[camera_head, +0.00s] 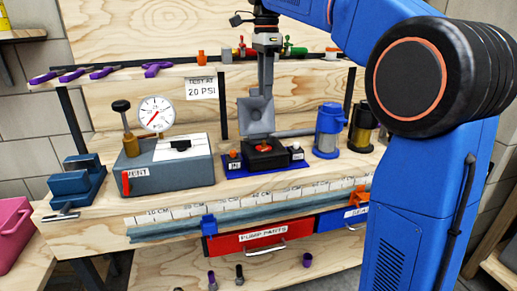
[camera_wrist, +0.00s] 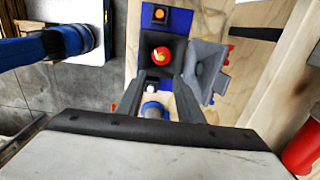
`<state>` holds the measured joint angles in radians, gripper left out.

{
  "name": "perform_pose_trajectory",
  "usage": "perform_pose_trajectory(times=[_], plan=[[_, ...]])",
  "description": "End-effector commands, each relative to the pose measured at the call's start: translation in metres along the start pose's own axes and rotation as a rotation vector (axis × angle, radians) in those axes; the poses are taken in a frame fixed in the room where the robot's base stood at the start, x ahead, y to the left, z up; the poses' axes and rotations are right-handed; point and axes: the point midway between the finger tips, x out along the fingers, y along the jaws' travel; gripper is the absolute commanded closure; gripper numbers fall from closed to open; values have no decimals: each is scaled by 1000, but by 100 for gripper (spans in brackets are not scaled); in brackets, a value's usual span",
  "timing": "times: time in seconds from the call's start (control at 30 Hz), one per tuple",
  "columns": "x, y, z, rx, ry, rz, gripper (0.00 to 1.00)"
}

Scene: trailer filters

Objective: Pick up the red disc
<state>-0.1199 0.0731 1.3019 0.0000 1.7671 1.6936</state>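The red disc (camera_head: 263,148) sits in a dark square housing (camera_head: 277,158) on a blue mat (camera_head: 239,173) on the bench. The housing's grey lid (camera_head: 257,116) stands open behind it. My gripper (camera_head: 267,88) points down above the housing, empty, with clear height between its tips and the disc. In the wrist view, my fingers (camera_wrist: 160,80) are apart, and the red disc (camera_wrist: 161,56) shows beyond the tips, roughly in line with the gap. A bright yellowish spot shows on the disc. The open lid (camera_wrist: 206,72) lies just right of the fingers there.
A small orange-topped block (camera_head: 234,160) and a white-topped block (camera_head: 297,153) flank the housing. A gauge box (camera_head: 170,167) stands left; a blue bottle (camera_head: 328,130) stands right. A tool shelf (camera_head: 120,75) runs behind. My arm hides part of the right side.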

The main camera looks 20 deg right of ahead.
Motion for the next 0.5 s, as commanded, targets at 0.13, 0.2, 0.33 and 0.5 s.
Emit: perform_pose_trajectory(times=[0.13,0.2,0.33,0.5], plan=[[26,1,0,-1,0,3,66],[39,1,0,-2,0,2,66],[62,1,0,-2,0,2,66],[90,1,0,-3,0,2,66]])
